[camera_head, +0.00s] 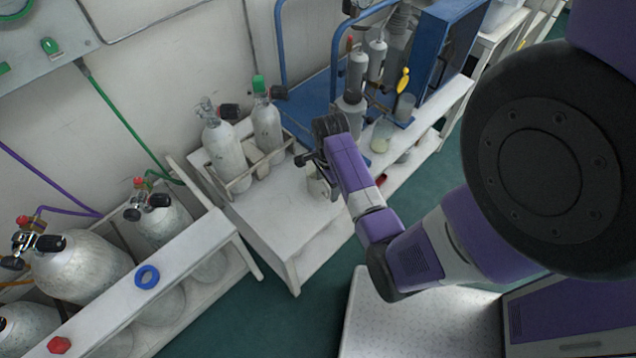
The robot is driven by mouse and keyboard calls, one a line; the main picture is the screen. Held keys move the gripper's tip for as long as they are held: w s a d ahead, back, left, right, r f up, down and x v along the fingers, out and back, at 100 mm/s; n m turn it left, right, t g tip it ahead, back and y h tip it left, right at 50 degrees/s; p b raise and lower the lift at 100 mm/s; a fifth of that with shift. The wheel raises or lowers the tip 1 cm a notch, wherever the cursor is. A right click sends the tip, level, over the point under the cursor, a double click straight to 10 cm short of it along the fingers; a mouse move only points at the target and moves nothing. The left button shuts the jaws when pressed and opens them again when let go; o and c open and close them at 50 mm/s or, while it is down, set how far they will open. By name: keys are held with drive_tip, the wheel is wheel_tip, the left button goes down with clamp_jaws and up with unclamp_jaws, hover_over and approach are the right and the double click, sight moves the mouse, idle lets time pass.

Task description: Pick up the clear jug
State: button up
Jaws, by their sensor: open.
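My gripper (306,160) is over the right part of the white bench, its dark jaws pointing left and down; it is open. A small pale vessel (317,188) stands on the bench just below the jaws, partly hidden by my purple wrist; I cannot tell whether it is the clear jug. A clear container with yellowish contents (382,136) stands to the right of my arm. Another clear container (405,106) stands just behind it, by the blue cabinet. Neither is touched by my gripper.
Two grey cylinders (224,150) stand in a wooden rack on the white bench (275,208), left of my gripper. Larger cylinders (85,268) sit behind a white rail at lower left. A blue trolley (310,95) and blue cabinet (445,40) are behind. The bench front is clear.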

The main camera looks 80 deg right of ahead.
sight(326, 195)
drive_tip(key=f, duration=0.4)
drive_tip(key=shift+w+d+f+b, duration=0.15)
drive_tip(key=shift+w+f+b, duration=0.05)
drive_tip(key=shift+f+b, duration=0.2)
clamp_jaws()
